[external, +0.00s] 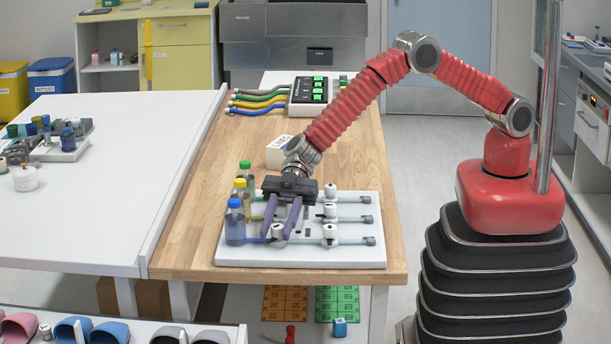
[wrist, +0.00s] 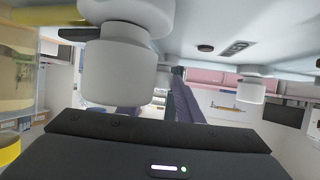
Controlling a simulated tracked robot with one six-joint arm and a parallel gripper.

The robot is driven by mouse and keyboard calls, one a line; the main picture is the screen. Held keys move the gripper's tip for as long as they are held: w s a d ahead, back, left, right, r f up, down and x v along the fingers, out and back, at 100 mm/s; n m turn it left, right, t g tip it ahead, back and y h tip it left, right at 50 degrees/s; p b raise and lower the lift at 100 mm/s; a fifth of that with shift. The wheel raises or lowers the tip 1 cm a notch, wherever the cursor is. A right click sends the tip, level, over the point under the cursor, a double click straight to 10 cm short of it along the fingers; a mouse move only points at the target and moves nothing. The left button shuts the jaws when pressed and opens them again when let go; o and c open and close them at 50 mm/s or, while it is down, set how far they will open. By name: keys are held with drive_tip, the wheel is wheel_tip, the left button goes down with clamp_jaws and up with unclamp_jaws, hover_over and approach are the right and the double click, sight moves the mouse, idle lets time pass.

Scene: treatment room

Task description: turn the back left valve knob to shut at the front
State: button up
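A white valve board (external: 300,257) lies on the wooden table, with three lines running right from the bottles. White knobs stand on it in a left and a right column. The front left knob (external: 278,231) shows just below my gripper (external: 282,219). The back left knob is hidden behind my gripper and wrist in the external view. My gripper points down over the left column, its purple fingers apart. In the wrist view a large white knob (wrist: 113,70) is close at left, beside a purple finger (wrist: 184,103); I cannot tell which knob it is.
Right-column knobs (external: 330,191) stand close to my gripper's right. A white block (external: 281,152) and a box with green displays (external: 310,92) are behind. The table's front right is clear.

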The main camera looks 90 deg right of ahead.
drive_tip(key=c, duration=0.7)
drive_tip(key=shift+c, duration=0.2)
drive_tip(key=shift+w+r, duration=0.1)
drive_tip(key=shift+n+g, duration=0.4)
drive_tip(key=shift+n+g+y, duration=0.3)
drive_tip(key=shift+g, duration=0.1)
drive_tip(key=o, duration=1)
drive_tip(key=shift+o, duration=0.2)
